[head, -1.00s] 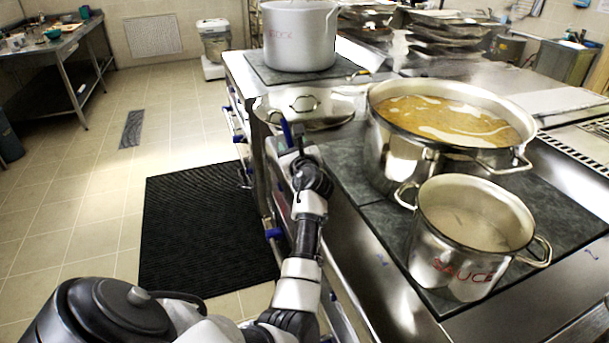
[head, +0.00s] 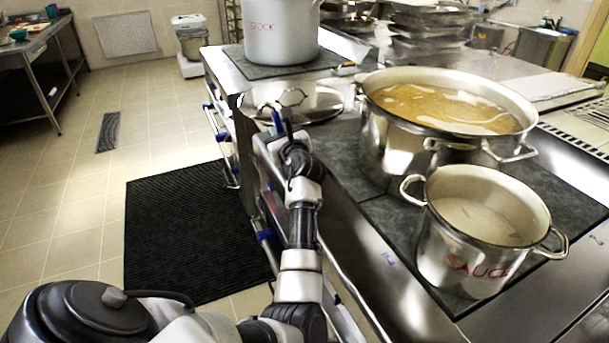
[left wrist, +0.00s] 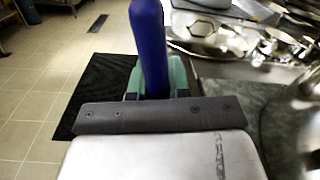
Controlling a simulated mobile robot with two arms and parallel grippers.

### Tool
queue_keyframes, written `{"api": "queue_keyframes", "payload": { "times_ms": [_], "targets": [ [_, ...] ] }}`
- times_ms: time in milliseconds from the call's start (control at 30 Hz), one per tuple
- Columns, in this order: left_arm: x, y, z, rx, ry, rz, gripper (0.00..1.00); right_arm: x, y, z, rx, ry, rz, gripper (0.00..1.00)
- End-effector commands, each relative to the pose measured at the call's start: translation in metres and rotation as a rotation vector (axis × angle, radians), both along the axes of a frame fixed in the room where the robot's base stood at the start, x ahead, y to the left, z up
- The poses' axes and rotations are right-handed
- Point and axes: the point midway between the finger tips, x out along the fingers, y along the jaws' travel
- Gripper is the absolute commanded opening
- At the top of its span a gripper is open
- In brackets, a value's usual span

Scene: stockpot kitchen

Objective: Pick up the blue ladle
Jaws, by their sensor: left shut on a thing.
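The blue ladle's handle (left wrist: 148,45) stands nearly upright between the green finger pads of my left gripper (left wrist: 150,78) in the left wrist view. The gripper is shut on it. In the head view the blue handle (head: 277,121) shows small at the tip of my left gripper (head: 279,131), by the left edge of the steel counter. The ladle's bowl is hidden in both views. My right gripper is in neither view.
A shiny lid (head: 300,103) lies just beyond the gripper. A large soup pot (head: 390,150) and a SAUCE pot (head: 470,245) stand to the right on the dark stove top. A STOCK pot (head: 280,38) stands behind. The floor at left is clear, with a black mat (head: 190,235).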

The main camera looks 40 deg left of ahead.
Motion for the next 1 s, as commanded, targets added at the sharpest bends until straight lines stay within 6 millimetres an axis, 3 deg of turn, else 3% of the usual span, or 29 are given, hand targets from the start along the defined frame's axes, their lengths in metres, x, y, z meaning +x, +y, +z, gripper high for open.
{"api": "queue_keyframes", "payload": {
  "times_ms": [100,633,767,933,1000],
  "targets": [
    [0.0,0.0,-0.001,0.0,0.001,0.0,0.0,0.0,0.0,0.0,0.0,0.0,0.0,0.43],
    [0.0,0.0,0.005,0.001,-0.002,0.0,0.0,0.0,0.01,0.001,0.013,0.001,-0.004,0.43],
    [0.0,0.0,0.018,0.002,-0.005,0.001,0.0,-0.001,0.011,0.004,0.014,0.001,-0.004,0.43],
    [0.0,0.001,0.048,0.003,-0.007,0.001,0.0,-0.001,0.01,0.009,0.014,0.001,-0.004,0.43],
    [0.002,-0.018,0.051,0.0,-0.005,-0.002,0.0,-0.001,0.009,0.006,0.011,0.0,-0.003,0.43]
  ]
}}
